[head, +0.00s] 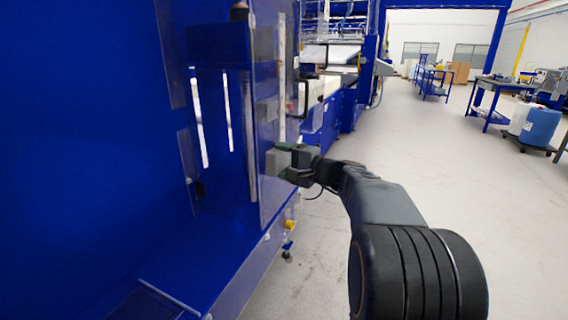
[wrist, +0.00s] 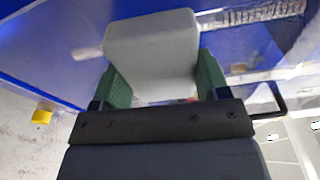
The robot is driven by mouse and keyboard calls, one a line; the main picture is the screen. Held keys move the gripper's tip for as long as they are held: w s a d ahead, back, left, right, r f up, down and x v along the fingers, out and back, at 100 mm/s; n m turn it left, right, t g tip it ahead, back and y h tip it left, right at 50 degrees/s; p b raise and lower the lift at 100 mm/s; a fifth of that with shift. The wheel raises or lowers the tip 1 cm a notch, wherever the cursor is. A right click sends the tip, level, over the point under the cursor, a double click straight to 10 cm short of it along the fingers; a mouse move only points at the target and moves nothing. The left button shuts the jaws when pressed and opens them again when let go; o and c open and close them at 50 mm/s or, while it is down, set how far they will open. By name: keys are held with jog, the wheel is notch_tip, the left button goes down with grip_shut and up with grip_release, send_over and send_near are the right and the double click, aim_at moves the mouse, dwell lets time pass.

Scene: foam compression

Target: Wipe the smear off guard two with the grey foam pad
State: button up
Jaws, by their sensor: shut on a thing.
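My gripper (head: 291,161) is shut on the grey foam pad (wrist: 152,50). In the wrist view the pad sits between two green fingers and reaches up past them. In the head view the pad (head: 277,162) is at the clear guard panel (head: 268,195) on the blue machine. I cannot tell whether it touches the panel. I cannot make out a smear for certain, and no label tells which guard is number two.
A black handle (head: 303,98) stands out from the machine just beyond my gripper. It also shows in the wrist view (wrist: 279,98). A blue ledge (head: 235,290) runs below the guard. The floor (head: 430,150) to the right is open, with a blue bench (head: 505,86) and drums (head: 540,126) farther off.

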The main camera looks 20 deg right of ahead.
jog(key=shift+r, duration=0.55)
jog(key=shift+w+d+f, duration=0.1)
jog(key=shift+w+d, duration=1.1)
jog(key=shift+d, duration=0.15)
jog(key=w+d+p, duration=0.2)
jog(key=w+d, duration=0.2)
jog(key=d, duration=0.1)
jog(key=shift+w, duration=0.4)
jog(key=shift+f, duration=0.1)
jog(key=shift+s+a+b, duration=3.1)
jog(key=shift+a+b, duration=0.15)
jog(key=shift+b, duration=0.6)
jog(key=shift+s+a+b, duration=0.4)
jog(key=shift+s+a, duration=0.1)
jog(key=shift+a, duration=0.15)
